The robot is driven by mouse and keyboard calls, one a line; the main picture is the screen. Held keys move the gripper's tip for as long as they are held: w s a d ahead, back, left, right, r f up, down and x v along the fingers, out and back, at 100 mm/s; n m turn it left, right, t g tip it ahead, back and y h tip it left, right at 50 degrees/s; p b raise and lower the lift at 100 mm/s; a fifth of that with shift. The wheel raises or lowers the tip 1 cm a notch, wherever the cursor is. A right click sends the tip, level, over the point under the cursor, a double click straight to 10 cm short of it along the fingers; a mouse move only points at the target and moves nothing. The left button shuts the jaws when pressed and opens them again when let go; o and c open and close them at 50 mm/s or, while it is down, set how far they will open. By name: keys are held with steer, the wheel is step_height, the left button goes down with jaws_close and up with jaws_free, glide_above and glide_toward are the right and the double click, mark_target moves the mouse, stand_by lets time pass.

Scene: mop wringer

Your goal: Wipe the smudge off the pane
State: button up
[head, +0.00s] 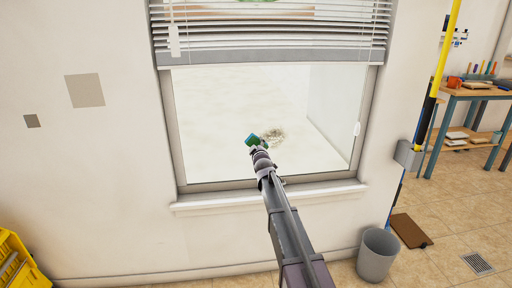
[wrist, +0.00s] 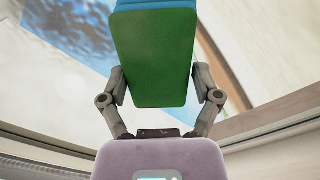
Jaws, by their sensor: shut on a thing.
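The window pane (head: 225,100) is in the middle of the head view, below a half-raised blind. A brownish, speckled smudge (head: 274,134) is on its lower part, right of centre. My gripper (head: 258,146) is in front of the lower pane, just left of the smudge. It is shut on a sponge (head: 251,140), green with a blue layer. In the wrist view the green face of the sponge (wrist: 153,60) fills the space between the two fingers. Whether the sponge touches the glass cannot be told. My gripper and arm may hide part of the smudge.
The window sill (head: 325,196) juts out below the pane, and the blind (head: 270,40) hangs over its top. A grey bin (head: 377,255) stands on the floor at right. A yellow pole (head: 446,50) is by the wall edge. A yellow crate (head: 14,262) is at lower left.

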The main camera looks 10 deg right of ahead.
mark_target(255, 132)
steer(key=shift+r, duration=0.15)
steer(key=shift+r+p, duration=1)
steer(key=shift+p, duration=0.15)
steer(key=shift+w+r+p, duration=0.15)
steer(key=shift+r+p, duration=1)
steer(key=shift+r, duration=0.1)
steer(key=s, duration=0.6)
steer(key=shift+s+f, duration=0.1)
steer(key=s, duration=0.2)
steer(key=shift+s, duration=0.4)
